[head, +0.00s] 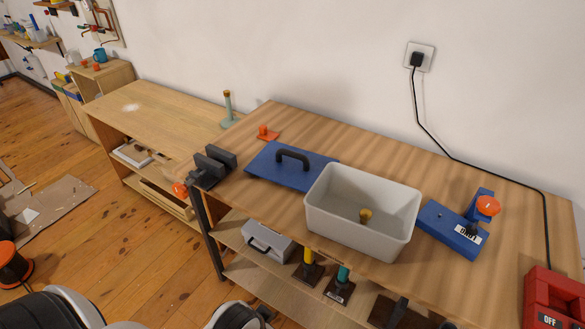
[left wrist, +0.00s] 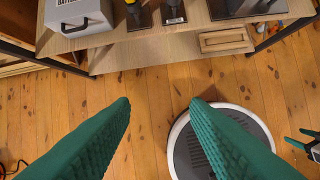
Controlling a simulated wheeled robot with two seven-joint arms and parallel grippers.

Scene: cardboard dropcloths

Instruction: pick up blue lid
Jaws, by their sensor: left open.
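The blue lid (head: 262,168) lies flat on the wooden workbench in the head view, with a black arched handle (head: 293,155) on top. Its right end is close against the white bin. My left gripper (left wrist: 162,102) shows in the left wrist view as two green ribbed fingers, wide apart and empty. It points down over the wooden floor in front of the bench's lower shelf, away from the lid. The lid is not in the left wrist view. My right gripper (left wrist: 302,139) shows small at that view's right edge, its green fingertips apart.
The white bin (head: 345,222) holds a yellow-topped piece. A dark vise (head: 214,166) stands left of the lid, an orange piece (head: 267,133) behind it. A blue tool (head: 455,228) lies right of the bin. A grey case (head: 268,241) sits on the lower shelf.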

